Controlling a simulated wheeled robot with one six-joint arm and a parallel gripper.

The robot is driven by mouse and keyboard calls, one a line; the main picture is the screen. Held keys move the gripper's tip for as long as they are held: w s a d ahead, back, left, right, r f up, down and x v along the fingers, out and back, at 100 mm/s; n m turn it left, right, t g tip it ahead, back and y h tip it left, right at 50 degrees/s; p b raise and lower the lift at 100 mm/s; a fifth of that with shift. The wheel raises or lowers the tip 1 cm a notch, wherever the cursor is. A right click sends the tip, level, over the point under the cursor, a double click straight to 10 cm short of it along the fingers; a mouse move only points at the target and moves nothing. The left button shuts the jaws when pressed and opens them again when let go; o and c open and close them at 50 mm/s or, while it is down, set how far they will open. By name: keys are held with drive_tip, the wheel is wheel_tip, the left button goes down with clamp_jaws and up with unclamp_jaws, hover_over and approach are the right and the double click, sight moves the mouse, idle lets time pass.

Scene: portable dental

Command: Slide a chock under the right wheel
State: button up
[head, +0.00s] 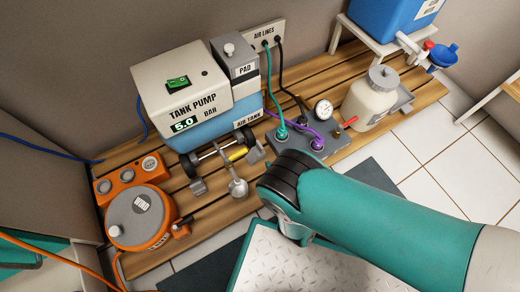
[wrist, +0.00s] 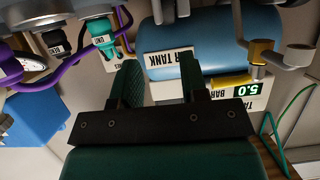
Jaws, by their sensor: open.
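The air tank (head: 225,122) lies under the white tank pump (head: 180,85), whose display reads 5.0. In front of it is a pale bar with a dark-rimmed wheel at its left end (head: 189,165) and another at its right end (head: 247,136). Small grey pieces stand close by, one at the left (head: 197,187) and one at the right (head: 257,153); I cannot tell whether either is a chock. In the wrist view, my gripper (wrist: 160,70) is open and empty, facing the blue air tank (wrist: 220,40). My arm hides its fingers in the head view.
A yellow fitting (head: 237,153) and a grey round-headed part (head: 238,187) stand before the tank. A grey panel with gauge and hoses (head: 300,140) is to the right. An orange unit (head: 140,218) is at left. Bare slats (head: 215,215) show in front.

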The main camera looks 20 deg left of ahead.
sight(261, 146)
drive_tip(key=b+x, duration=0.7)
drive_tip(key=b, duration=0.2)
drive_tip(key=shift+w+d+f+b, duration=0.1)
drive_tip(key=shift+w+f+b, duration=0.1)
drive_tip(key=shift+b, duration=0.1)
drive_tip(key=shift+w+a+b, duration=0.35)
drive_tip(key=shift+a+b, duration=0.2)
drive_tip(key=shift+w+a+f+b, duration=0.3)
drive_tip(key=shift+f+b, duration=0.05)
drive_tip(key=shift+b, duration=0.05)
drive_tip(key=shift+b+x, duration=0.45)
drive_tip(key=shift+x, duration=0.35)
drive_tip(key=shift+s+r, duration=0.1)
drive_tip(key=shift+r, duration=0.05)
clamp_jaws()
unclamp_jaws()
